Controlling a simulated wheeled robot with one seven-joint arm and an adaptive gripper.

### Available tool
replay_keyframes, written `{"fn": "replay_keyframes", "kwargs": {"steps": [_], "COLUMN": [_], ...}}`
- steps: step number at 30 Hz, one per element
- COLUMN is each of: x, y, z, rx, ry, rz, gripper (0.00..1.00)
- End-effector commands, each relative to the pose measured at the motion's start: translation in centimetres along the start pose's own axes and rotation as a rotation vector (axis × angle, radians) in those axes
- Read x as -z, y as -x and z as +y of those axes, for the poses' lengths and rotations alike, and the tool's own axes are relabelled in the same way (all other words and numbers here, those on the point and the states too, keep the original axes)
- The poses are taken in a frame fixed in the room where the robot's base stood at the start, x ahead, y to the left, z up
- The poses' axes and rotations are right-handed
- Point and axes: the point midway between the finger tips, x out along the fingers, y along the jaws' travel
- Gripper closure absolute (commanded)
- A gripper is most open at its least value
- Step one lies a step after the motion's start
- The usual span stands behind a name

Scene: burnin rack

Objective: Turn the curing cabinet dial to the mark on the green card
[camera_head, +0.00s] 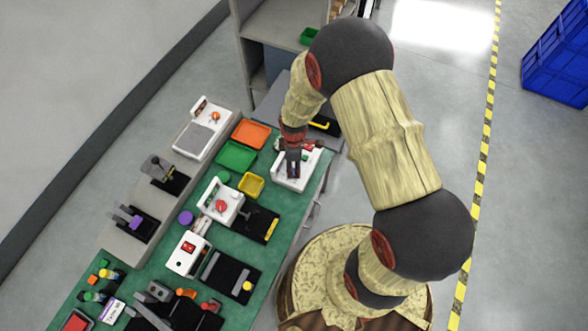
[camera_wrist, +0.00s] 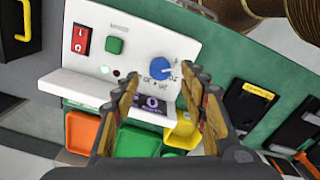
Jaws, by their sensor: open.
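The blue dial (camera_wrist: 161,70) sits on a white sloped panel (camera_wrist: 190,47) in the wrist view, with small dark marks printed below it that I cannot read. My gripper (camera_wrist: 162,80) is open, its two fingers left and right of the dial; I cannot tell whether they touch it. A small green square (camera_wrist: 114,45) is on the same panel; I cannot tell whether it is the card or a button. In the head view my gripper (camera_head: 293,160) is over a white unit (camera_head: 290,183) near the bench's right edge, hiding its dial.
The panel also has a red switch (camera_wrist: 81,39) and a small lit lamp (camera_wrist: 105,70). A purple label (camera_wrist: 152,104) is below. Orange (camera_head: 251,133), green (camera_head: 236,156) and yellow (camera_head: 251,185) trays lie nearby on the green bench. Other devices crowd the bench further down.

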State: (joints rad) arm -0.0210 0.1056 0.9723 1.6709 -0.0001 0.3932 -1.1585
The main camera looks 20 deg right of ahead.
Motion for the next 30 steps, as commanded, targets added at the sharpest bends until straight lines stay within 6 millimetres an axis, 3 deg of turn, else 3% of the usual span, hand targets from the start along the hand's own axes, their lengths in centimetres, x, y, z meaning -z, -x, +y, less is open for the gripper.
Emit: {"fn": "replay_keyframes", "kwargs": {"steps": [7,18,30], "x": [0.0,0.0,0.0], "y": [-3.0,-3.5,-3.5], "z": [0.0,0.0,0.0], "rx": [0.001,-0.001,-0.001], "ry": [-0.001,-0.001,-0.002], "rz": [-0.001,0.0,0.0], "gripper": [0.57,0.57,0.79]}}
